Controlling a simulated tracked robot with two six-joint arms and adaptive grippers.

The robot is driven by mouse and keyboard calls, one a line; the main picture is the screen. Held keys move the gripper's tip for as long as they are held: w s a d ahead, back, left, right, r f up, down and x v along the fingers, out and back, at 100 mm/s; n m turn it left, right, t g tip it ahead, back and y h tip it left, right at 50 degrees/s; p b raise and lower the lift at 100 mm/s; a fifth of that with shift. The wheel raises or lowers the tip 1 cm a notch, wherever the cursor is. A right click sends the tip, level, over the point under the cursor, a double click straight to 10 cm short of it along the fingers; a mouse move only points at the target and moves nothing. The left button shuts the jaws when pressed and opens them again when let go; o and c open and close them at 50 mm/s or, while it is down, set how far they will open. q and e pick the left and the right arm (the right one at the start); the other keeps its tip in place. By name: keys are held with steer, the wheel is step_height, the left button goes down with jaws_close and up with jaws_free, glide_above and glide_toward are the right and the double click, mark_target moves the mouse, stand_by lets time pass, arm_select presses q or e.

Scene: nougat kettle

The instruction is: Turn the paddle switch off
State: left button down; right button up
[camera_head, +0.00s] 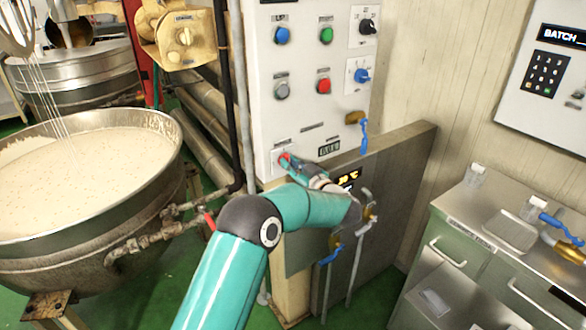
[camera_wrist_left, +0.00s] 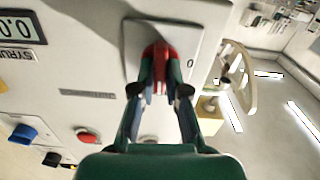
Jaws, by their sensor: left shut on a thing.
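The paddle switch (camera_wrist_left: 157,62) is a red handle on a pale square plate (camera_wrist_left: 192,38) with a "0" mark beside it. In the head view the red switch (camera_head: 284,158) sits low on the left of the white control panel (camera_head: 305,100), mostly hidden by my gripper. My left gripper (camera_head: 290,163) is at the panel, its fingers closed on the switch. In the wrist view the gripper fingers (camera_wrist_left: 160,92) stand on both sides of the red handle. My right gripper is not in view.
A kettle (camera_head: 165,125) of pale mass stands left of the panel. Blue-handled valves (camera_head: 363,137) and pipes are right of and below the gripper. A red button (camera_wrist_left: 88,138) and a blue knob (camera_wrist_left: 24,132) share the panel. A steel bench (camera_head: 465,212) stands at right.

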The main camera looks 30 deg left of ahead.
arm_select(q)
steer(key=shift+s+a+f+n+b, duration=0.1)
steer(key=shift+a+n+b, duration=0.05)
steer(key=shift+n+b, duration=2.8)
steer(key=shift+s+a+f+n+b, duration=0.1)
steer(key=shift+n+b, duration=2.75)
steer(key=shift+b, duration=0.2)
steer(key=shift+s+a+f+n+b, duration=0.1)
steer(key=shift+a+n+b, duration=0.05)
steer(key=shift+n+b, duration=2.8)
steer(key=c, duration=1.2)
jaws_free()
steer(key=shift+d, duration=0.1)
steer(key=shift+d, duration=0.1)
